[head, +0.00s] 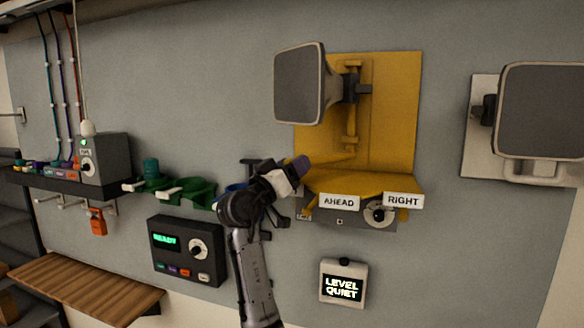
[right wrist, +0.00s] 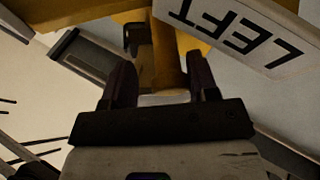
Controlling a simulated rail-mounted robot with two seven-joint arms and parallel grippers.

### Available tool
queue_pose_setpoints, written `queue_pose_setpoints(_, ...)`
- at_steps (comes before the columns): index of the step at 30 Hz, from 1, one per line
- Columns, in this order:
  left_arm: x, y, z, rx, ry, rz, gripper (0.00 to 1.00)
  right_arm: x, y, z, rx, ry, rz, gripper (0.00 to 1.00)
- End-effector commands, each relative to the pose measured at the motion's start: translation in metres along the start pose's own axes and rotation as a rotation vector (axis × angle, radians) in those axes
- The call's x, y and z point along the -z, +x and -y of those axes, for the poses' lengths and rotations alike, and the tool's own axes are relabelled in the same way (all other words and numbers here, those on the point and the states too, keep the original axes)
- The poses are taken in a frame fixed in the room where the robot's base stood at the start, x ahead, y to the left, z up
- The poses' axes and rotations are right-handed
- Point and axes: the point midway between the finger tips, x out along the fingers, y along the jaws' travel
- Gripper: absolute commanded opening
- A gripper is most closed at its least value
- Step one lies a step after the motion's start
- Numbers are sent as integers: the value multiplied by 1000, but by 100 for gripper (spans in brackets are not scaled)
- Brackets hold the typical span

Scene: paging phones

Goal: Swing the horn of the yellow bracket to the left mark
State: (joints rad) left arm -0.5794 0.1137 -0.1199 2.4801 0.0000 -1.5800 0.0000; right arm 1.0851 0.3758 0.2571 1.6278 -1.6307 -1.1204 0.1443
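The yellow bracket (head: 395,110) is fixed to the grey wall in the head view. Its grey horn (head: 298,85) hangs on the upper part, with its broad face toward the left and front. A yellow shelf below carries the AHEAD mark (head: 339,202) and the RIGHT mark (head: 403,200). The LEFT mark (right wrist: 245,35) shows upside down in the right wrist view; I cannot read it in the head view. My right gripper (head: 300,165) is below the horn, at the shelf's left end. In its wrist view the fingers (right wrist: 162,75) are apart, with a yellow post (right wrist: 167,55) between or just beyond them; contact is unclear. My left gripper is out of view.
A second horn (head: 540,105) on a pale bracket hangs at the right. A panel with a dial (head: 350,215) is under the yellow shelf. A dark READY box (head: 187,250), a green bracket (head: 185,190) and a LEVEL QUIET sign (head: 343,284) are nearby. A wooden shelf (head: 85,288) is low left.

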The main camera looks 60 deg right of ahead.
Motion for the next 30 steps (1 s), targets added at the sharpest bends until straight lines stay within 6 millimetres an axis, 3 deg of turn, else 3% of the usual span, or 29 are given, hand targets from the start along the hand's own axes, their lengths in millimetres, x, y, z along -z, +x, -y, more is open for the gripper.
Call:
queue_pose_setpoints(14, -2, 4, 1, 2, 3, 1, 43, -1, -10, 1, 3, 1, -1, 61)
queue_pose_setpoints(30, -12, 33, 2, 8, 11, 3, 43, -2, -108, 1, 3, 1, -1, 61)
